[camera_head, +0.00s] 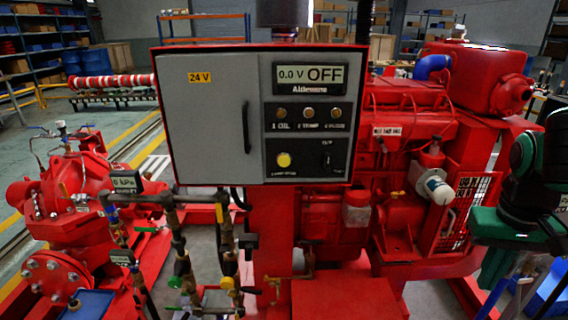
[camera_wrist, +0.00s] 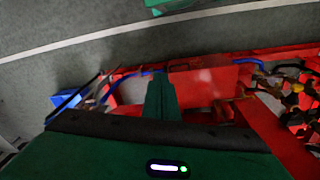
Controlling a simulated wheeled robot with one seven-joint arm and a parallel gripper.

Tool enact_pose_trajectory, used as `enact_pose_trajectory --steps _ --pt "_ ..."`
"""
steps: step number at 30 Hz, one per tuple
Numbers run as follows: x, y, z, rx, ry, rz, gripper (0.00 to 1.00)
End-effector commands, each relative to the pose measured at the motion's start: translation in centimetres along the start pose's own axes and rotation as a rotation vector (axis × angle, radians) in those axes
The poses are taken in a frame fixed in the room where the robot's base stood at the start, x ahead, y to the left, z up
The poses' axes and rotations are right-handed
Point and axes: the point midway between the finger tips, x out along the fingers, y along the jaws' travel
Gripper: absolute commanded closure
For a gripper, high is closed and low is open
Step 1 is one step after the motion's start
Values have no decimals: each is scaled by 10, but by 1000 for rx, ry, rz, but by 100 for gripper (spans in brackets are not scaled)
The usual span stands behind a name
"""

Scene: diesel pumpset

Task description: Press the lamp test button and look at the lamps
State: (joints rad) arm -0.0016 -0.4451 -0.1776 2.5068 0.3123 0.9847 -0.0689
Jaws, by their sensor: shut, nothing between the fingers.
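The grey control panel (camera_head: 215,130) faces me in the head view, in a red frame. A row of three small lamps sits under its display: left lamp (camera_head: 281,112), middle lamp (camera_head: 308,112) and right lamp (camera_head: 335,112). They look dull brown, with no clear glow. A round yellow button (camera_head: 284,160) sits below them at the left; its label is too small to read. My gripper (camera_wrist: 162,98) shows in the wrist view as green fingers together, empty, above the red machine base. In the head view my arm is at the far right, well away from the panel.
The display (camera_head: 310,79) reads 0.0 V OFF. A black switch (camera_head: 327,155) sits right of the button. A dark handle (camera_head: 247,125) stands out from the panel door. The red engine (camera_head: 405,115) and a white-capped filter (camera_head: 436,188) lie between panel and arm. Pipes and valves stand lower left.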

Motion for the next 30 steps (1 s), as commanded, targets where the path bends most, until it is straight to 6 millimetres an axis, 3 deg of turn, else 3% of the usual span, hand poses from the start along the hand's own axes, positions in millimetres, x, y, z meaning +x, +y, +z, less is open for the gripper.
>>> enact_pose_trajectory --steps 6,11,15,22,27,30 --pt "-17 -57 -54 -244 116 84 100" --pt "-34 -110 -83 -413 214 137 100" --pt "-51 -166 -97 -563 308 177 100" --pt "-84 -269 -93 -805 478 228 100" --pt "-109 -338 -70 -961 602 253 100" --pt "-121 -369 -55 -1028 659 261 100"
